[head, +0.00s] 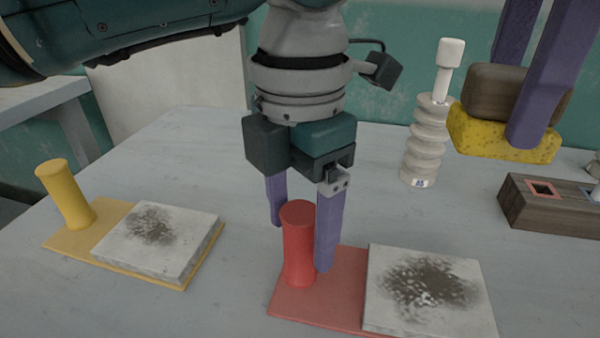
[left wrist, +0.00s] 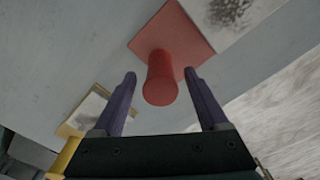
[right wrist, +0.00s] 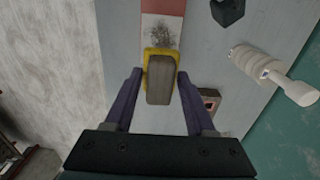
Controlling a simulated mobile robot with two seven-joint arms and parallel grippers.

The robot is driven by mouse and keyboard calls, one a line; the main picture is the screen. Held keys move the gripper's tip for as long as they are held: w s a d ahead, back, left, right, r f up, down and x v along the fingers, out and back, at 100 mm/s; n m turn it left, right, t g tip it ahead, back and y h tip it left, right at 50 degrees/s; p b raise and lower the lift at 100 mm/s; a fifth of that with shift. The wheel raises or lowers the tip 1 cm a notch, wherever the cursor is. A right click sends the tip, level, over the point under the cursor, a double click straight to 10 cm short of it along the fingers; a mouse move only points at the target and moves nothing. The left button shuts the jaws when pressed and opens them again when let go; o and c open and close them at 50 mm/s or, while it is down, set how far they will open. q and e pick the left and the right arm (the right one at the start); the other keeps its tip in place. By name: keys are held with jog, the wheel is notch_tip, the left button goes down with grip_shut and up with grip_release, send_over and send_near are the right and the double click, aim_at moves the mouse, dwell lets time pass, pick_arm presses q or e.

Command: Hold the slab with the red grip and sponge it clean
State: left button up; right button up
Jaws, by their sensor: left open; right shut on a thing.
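The red grip (head: 298,248) stands upright on a red board that carries a grey slab (head: 378,317) with a dark smudge on top. My left gripper (head: 300,245) is open with its purple fingers on either side of the red grip. In the left wrist view the red grip (left wrist: 160,80) lies between the spread fingers. My right gripper (right wrist: 160,90) is shut on the brown block of the yellow sponge (head: 500,138), which it holds in the air at the upper right. The sponge's yellow edge (right wrist: 158,50) also shows in the right wrist view.
A yellow grip (head: 65,195) on a yellow board with another smudged slab (head: 150,260) lies at the left. A ribbed white stand (head: 425,140) is at the back. A wooden block with coloured recesses (head: 525,215) is at the right.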

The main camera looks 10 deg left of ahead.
pick_arm(q)
jog(key=shift+f, duration=1.45)
jog(key=shift+c, duration=0.3)
grip_shut()
